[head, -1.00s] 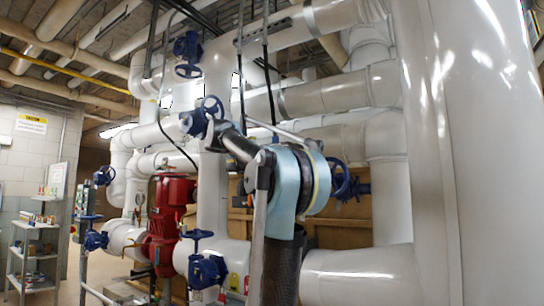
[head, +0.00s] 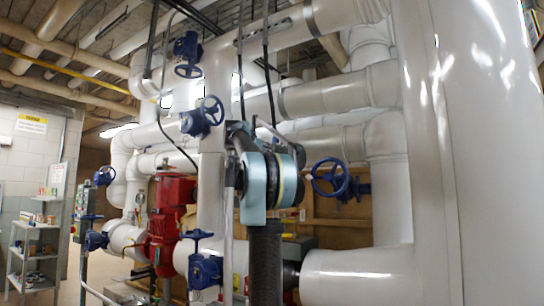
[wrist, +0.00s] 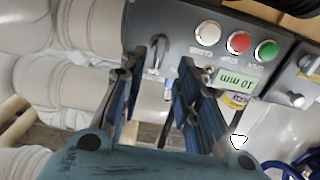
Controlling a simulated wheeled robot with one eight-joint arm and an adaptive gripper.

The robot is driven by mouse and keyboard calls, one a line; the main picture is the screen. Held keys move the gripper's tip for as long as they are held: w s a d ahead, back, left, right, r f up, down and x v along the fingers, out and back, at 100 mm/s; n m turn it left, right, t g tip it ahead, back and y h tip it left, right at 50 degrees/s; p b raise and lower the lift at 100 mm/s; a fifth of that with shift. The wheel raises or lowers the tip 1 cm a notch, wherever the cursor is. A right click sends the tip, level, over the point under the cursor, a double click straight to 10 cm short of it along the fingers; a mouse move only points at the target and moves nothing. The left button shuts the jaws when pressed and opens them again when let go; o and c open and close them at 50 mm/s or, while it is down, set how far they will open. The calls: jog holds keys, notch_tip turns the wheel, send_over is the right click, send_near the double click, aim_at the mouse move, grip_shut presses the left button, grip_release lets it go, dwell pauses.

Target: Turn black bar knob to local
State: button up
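In the wrist view, a grey control panel (wrist: 178,22) appears upside down, with a white button (wrist: 208,33), a red button (wrist: 239,42) and a green button (wrist: 265,50) in a row. A small dark, bar-like part (wrist: 157,43) shows on the panel by the left fingertip. It may be the black bar knob; its setting cannot be read. My gripper (wrist: 170,62) is open, its two blue-padded fingers apart and pointing at the panel, with nothing visibly held. Whether a finger touches the panel is unclear. In the head view my arm hides the gripper.
Large white pipes (head: 365,275) flank my arm. A blue handwheel (head: 330,180) is right of it; a red pump (head: 172,215) and grey shelf (head: 35,250) are to the left.

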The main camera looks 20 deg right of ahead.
jog(key=x, duration=0.6)
jog(key=shift+w+d, duration=0.15)
jog(key=shift+d, duration=0.1)
grip_shut()
